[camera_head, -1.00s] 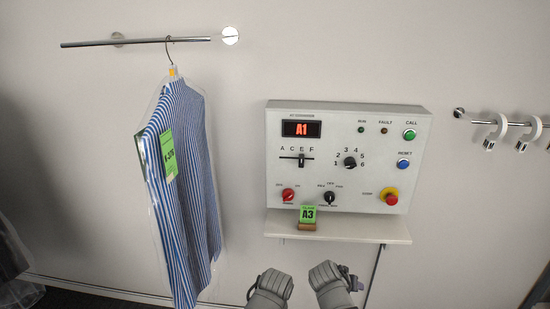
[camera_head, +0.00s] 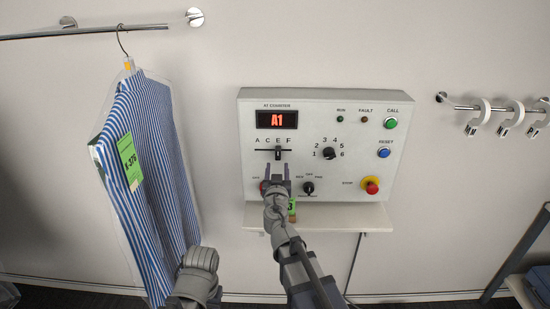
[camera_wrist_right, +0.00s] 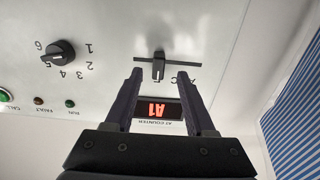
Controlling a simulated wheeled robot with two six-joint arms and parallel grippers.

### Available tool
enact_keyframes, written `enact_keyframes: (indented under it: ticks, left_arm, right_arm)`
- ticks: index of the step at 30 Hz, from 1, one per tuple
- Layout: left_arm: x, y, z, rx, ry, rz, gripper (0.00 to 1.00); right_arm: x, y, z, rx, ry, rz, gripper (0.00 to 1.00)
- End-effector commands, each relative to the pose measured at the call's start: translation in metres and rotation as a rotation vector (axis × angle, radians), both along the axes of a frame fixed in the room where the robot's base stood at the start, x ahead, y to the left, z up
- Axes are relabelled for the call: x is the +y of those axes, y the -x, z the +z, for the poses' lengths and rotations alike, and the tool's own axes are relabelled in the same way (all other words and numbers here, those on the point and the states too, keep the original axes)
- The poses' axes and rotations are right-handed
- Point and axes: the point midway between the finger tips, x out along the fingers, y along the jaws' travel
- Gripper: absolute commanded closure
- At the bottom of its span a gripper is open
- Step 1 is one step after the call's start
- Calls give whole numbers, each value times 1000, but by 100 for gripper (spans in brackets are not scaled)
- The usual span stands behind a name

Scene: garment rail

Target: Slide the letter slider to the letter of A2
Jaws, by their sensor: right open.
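The letter slider (camera_head: 278,154) is a dark upright knob on a horizontal slot, under the letter E of the row A C E F. It also shows in the right wrist view (camera_wrist_right: 158,68), upside down. The panel's display (camera_head: 277,120) reads A1 in red. My right gripper (camera_head: 277,168) is open just below the slider in the head view. In the right wrist view its two fingertips (camera_wrist_right: 160,74) lie either side of the knob in the picture, with gaps. Whether they reach its depth I cannot tell. My left gripper is not in view; only a left arm link shows.
A number dial (camera_head: 329,153) sits right of the slider. A red knob (camera_head: 263,186) is partly hidden behind my right gripper, and a black knob (camera_head: 308,188) is beside it. A green tag (camera_head: 292,207) stands on the shelf (camera_head: 345,216). A striped shirt (camera_head: 150,180) hangs at left.

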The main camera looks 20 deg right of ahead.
Motion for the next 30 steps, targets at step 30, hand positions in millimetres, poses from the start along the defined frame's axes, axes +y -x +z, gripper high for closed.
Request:
enact_keyframes:
  ticks: [30]
  left_arm:
    - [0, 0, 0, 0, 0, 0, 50]
  right_arm:
    - [-19, -66, 0, 1, 0, -1, 72]
